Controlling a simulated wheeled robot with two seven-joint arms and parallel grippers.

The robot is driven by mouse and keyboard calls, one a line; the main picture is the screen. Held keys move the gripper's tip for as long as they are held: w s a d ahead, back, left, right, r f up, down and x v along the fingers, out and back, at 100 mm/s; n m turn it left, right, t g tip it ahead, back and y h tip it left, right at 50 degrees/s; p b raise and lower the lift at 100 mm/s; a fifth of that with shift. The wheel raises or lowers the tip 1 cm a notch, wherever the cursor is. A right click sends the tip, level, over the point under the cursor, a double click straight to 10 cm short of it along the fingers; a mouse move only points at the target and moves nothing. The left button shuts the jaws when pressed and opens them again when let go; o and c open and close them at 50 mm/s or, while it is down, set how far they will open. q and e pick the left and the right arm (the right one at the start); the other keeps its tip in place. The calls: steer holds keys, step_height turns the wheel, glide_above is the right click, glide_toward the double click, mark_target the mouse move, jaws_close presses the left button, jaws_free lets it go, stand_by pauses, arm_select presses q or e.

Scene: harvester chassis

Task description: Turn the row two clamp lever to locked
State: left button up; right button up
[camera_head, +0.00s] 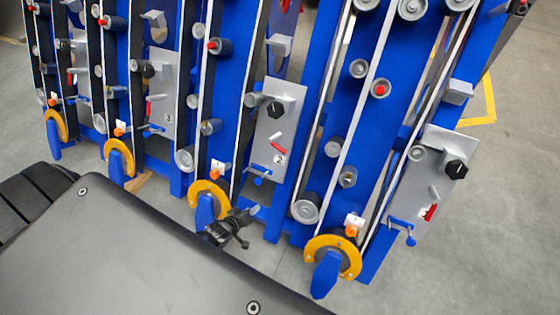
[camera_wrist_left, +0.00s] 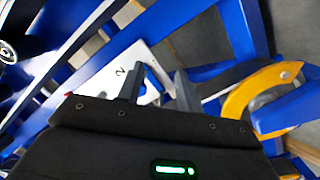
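The row two plate (camera_head: 290,98) is grey, marked 2, on a blue row frame in the head view. It carries a black knob (camera_head: 275,110), a short red-tipped lever (camera_head: 278,146) and a blue handle (camera_head: 259,170) at its lower edge. I cannot tell which is the clamp lever or its locked side. My left gripper (camera_head: 250,215) is low, beside the yellow ring (camera_head: 222,187), below the plate and apart from it. In the left wrist view its fingers (camera_wrist_left: 160,80) are apart and empty, with the plate (camera_wrist_left: 108,78) beyond them. My right gripper is not seen.
Similar blue rows stand on both sides, each with a yellow ring at its foot, such as the right one (camera_head: 350,250). Another grey plate (camera_head: 433,170) is at right. The rows are close together. Bare floor (camera_head: 510,230) shows at right.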

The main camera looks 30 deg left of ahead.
arm_select(q)
steer(key=w+r+n+t+h+b, duration=0.1)
steer(key=w+r+n+t+b, duration=0.25)
steer(key=w+r, duration=0.4)
steer(key=n+t+h+b, duration=0.2)
steer(key=t, duration=0.1)
glide_toward(280, 148)
steer(key=shift+y, duration=0.4)
steer(key=w, duration=0.3)
steer(key=w+d, duration=0.1)
steer(key=w, duration=0.2)
steer(key=w+d, duration=0.1)
steer(key=w, duration=0.3)
steer(key=shift+d+f+b, duration=0.1)
steer(key=shift+f+b, duration=0.05)
steer(key=shift+b, duration=0.25)
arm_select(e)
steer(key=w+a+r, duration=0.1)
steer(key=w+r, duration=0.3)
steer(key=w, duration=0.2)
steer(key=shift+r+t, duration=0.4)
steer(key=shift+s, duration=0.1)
arm_select(q)
jaws_close()
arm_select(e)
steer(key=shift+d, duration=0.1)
